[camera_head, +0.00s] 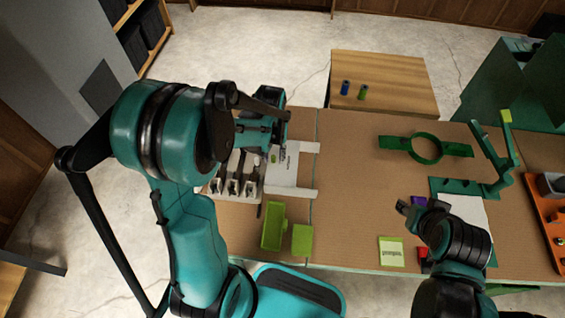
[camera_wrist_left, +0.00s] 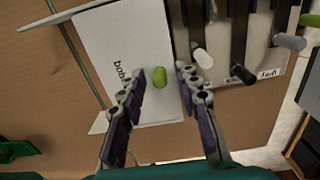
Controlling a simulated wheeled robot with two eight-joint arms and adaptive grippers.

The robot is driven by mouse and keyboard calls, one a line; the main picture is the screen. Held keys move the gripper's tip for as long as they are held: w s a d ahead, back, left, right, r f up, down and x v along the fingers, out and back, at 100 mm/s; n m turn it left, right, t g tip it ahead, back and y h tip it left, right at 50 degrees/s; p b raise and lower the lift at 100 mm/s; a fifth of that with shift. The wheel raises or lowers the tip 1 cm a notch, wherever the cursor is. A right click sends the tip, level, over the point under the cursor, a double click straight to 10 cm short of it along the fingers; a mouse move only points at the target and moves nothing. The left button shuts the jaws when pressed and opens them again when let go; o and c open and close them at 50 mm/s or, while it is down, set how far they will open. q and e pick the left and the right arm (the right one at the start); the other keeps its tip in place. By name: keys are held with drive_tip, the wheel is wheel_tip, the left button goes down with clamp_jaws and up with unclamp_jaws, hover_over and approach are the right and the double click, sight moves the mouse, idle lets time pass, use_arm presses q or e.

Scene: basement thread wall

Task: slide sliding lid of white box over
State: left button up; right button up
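The white box (camera_head: 300,177) stands on the worktable under and beside my left gripper. Its flat white lid (camera_wrist_left: 118,45) carries black lettering, partly hidden, and a small green knob (camera_wrist_left: 160,77). The knob also shows in the head view (camera_head: 273,158). My left gripper (camera_wrist_left: 160,85) is open above the lid. Its two fingers stand on either side of the knob in the wrist view, with gaps showing; I cannot tell how far above it the tips are. My right gripper (camera_head: 408,207) is over the right part of the table, small, its opening unclear.
A slotted holder (camera_head: 232,187) with several pegged compartments adjoins the box. A lime green tray (camera_head: 272,227) and lime block (camera_head: 302,240) lie nearer me. A green ring (camera_head: 425,148), a green bracket (camera_head: 490,160) and an orange rack (camera_head: 541,225) are on the right. The middle cardboard-coloured tabletop is clear.

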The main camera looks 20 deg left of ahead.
use_arm(q)
drive_tip(key=shift+c, duration=0.3)
clamp_jaws()
drive_tip(key=shift+w+d+b, duration=0.1)
drive_tip(key=shift+w+d, duration=0.3)
drive_tip(key=shift+d, duration=1.15)
drive_tip(key=shift+w+d+b, duration=0.15)
drive_tip(key=shift+w+d, duration=0.25)
drive_tip(key=shift+d, duration=1.15)
drive_tip(key=shift+w+d+b, duration=0.1)
drive_tip(key=shift+w+d, duration=0.3)
drive_tip(key=shift+d, duration=1.15)
drive_tip(key=shift+o, duration=0.4)
unclamp_jaws()
wheel_tip(320, 180, up, 6)
drive_tip(key=p, duration=0.4)
